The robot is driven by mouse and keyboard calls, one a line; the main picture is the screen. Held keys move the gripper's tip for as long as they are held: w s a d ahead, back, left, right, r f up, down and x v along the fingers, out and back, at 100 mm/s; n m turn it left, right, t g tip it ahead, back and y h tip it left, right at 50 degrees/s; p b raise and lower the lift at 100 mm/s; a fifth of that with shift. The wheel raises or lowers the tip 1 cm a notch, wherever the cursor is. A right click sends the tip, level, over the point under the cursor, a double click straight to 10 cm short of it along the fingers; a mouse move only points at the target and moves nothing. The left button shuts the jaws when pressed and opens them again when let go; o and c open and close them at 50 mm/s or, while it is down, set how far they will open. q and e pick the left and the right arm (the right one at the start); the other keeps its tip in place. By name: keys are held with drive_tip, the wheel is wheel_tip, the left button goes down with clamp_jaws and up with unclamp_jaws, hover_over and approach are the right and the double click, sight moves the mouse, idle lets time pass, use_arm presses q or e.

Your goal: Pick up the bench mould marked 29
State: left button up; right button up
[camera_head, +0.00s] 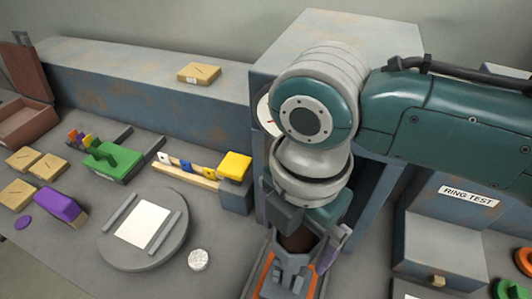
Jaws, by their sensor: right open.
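I cannot read the number 29 on anything in view, so I cannot tell which block is the bench mould. A tan block (199,73) with a small white label lies on the long grey ledge. A green block with a handle (112,158), a purple block (61,208) and several tan blocks (43,166) stand on the bench at left. My right gripper (302,238) points down at lower centre, open, over a grey fixture with orange edges (264,270). A dark brown part shows between its fingers; I cannot tell whether they touch it. My left gripper is not in view.
A round grey plate (112,243) with a white sheet and two bars lies on the bench, a pale round disc (198,260) beside it. A yellow block (235,166) sits on a grey support. A RING TEST stand (440,245) is at right. My right arm hides much of the grey cabinet (333,27).

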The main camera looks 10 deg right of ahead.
drive_tip(key=shift+c, duration=0.2)
clamp_jaws()
idle(0.6)
drive_tip(key=shift+r, duration=0.1)
